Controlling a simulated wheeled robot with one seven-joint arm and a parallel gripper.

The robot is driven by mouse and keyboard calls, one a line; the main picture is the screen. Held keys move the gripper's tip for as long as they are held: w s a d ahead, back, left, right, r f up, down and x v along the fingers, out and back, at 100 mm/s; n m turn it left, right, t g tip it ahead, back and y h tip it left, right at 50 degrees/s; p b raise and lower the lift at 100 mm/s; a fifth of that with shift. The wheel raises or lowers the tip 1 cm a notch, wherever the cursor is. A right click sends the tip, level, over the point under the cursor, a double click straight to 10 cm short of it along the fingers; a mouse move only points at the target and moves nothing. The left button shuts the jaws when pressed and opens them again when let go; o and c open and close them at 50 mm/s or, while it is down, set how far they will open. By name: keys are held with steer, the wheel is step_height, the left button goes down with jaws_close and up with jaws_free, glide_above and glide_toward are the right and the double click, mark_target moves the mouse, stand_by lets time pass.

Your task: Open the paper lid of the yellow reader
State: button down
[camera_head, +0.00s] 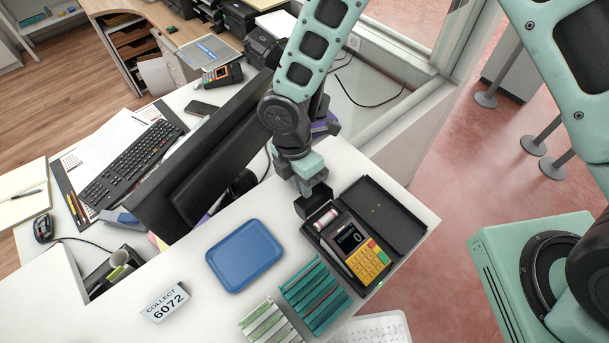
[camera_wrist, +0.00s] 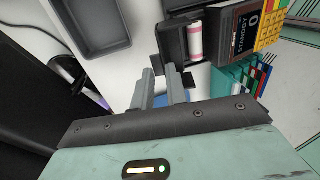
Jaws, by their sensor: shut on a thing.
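The yellow reader (camera_head: 368,264) is a dark card terminal with yellow keys and a small lit screen on the white counter. Its keys also show at the upper right of the wrist view (camera_wrist: 270,32). A pink and white paper roll (camera_head: 325,217) lies exposed at its far end, and it shows in the wrist view (camera_wrist: 196,40). The dark paper lid (camera_wrist: 170,42) appears raised beside the roll. My gripper (camera_head: 308,203) is at this end of the reader. In the wrist view its fingers (camera_wrist: 160,84) are shut on the lid's dark edge, partly hidden between them.
A shallow dark tray (camera_head: 384,208) lies right beside the reader. Teal card racks (camera_head: 314,295) stand close in front. A blue tray (camera_head: 244,256) and a sign reading COLLECT 6072 (camera_head: 166,302) lie to the left. A black monitor (camera_head: 200,165) stands behind my gripper.

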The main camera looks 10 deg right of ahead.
stand_by(0.3)
steer(key=c, duration=1.5)
jaws_free()
steer(key=shift+o, duration=0.2)
steer(key=shift+r, duration=0.1)
step_height(320, 180, up, 17)
steer(key=w+a+b, duration=0.2)
steer(key=w+b, duration=0.1)
steer(key=b, duration=0.2)
steer(key=s+d+f+m+t+y+b, duration=0.1)
steer(key=s+d+f+m+b, duration=0.3)
steer(key=s+d+m+b, duration=0.2)
steer(key=s+d+f+m+b, duration=0.5)
steer(key=s+d+m, duration=0.1)
steer(key=s+m, duration=0.4)
steer(key=shift+f+m+t+y+b, duration=0.2)
steer(key=shift+m+t+y+b, duration=0.2)
steer(key=shift+m, duration=0.1)
